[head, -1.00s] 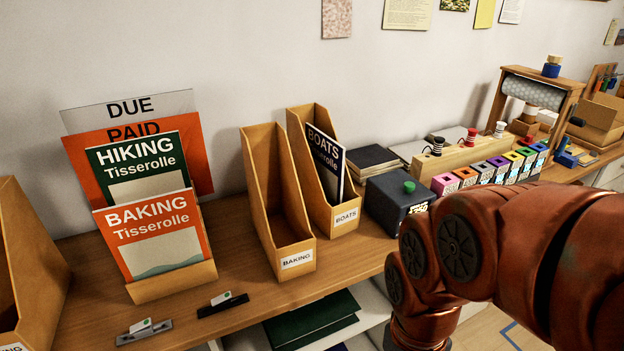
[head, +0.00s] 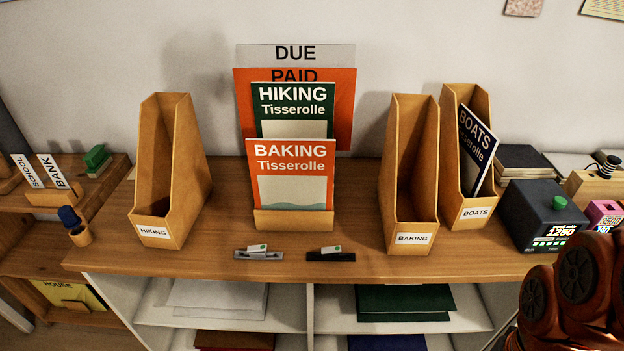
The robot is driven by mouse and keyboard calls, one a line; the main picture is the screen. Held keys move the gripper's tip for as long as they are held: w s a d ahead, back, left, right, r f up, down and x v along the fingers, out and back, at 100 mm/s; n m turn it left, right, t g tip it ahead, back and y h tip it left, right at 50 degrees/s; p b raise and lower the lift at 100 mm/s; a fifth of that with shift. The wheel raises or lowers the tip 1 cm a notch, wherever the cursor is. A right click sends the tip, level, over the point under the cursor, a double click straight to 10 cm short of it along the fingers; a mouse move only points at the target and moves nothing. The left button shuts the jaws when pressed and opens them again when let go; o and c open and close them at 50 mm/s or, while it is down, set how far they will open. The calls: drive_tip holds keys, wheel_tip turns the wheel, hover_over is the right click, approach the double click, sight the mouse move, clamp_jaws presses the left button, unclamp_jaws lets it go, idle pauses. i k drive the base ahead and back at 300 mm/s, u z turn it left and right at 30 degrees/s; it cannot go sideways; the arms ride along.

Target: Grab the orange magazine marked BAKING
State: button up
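The orange BAKING magazine (head: 291,174) stands upright at the front of a low wooden display holder (head: 293,222) in the middle of the shelf top. The green HIKING magazine (head: 292,104) stands behind it, with orange PAID (head: 343,108) and grey DUE (head: 295,53) sheets further back. My arm shows at the lower right, well apart from the magazine. My gripper is out of view.
A wooden file box labelled HIKING (head: 171,175) stands left of the display. Boxes labelled BAKING (head: 410,180) and BOATS (head: 468,160) stand right. Two small clip-like items (head: 258,253) (head: 330,254) lie at the front edge. A dark box (head: 541,212) stands further right.

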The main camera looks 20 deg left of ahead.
sight(286, 174)
drive_tip(key=z, duration=0.85)
drive_tip(key=i, duration=0.6)
drive_tip(key=u, duration=3.8)
